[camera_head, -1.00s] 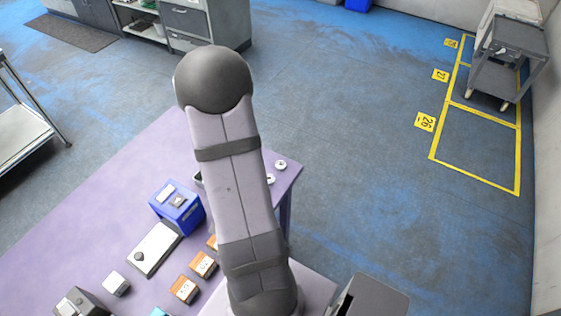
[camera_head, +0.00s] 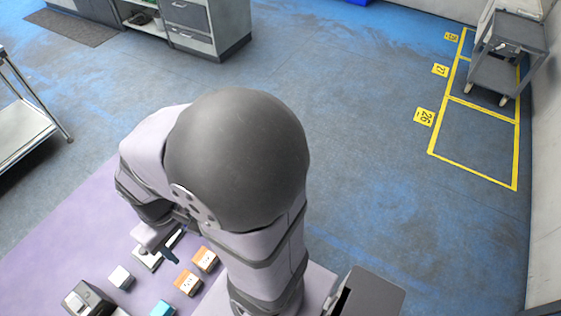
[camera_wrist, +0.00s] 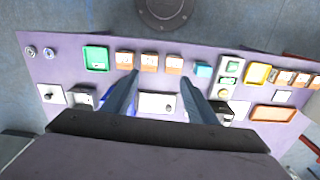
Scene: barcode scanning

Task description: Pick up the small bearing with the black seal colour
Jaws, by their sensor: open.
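Two small ring-shaped bearings, one (camera_wrist: 30,52) and the other (camera_wrist: 49,53), lie side by side at the far left of the purple table in the wrist view. They are too small there to tell their seal colours. In the head view my arm hides them. My gripper (camera_wrist: 160,76) is open and empty, with its two fingers apart over the middle of the table. It also shows in the head view (camera_head: 168,248), above the table near the flat white device. In the wrist view the bearings are well to the left of the fingers.
A green tray (camera_wrist: 96,58), several orange boxes (camera_wrist: 149,62) and a cyan box (camera_wrist: 203,69) stand in a row in the wrist view. A white device with a knob (camera_wrist: 156,102) lies between the fingers. A dark device (camera_head: 90,298) and white block (camera_head: 121,277) stand on the table.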

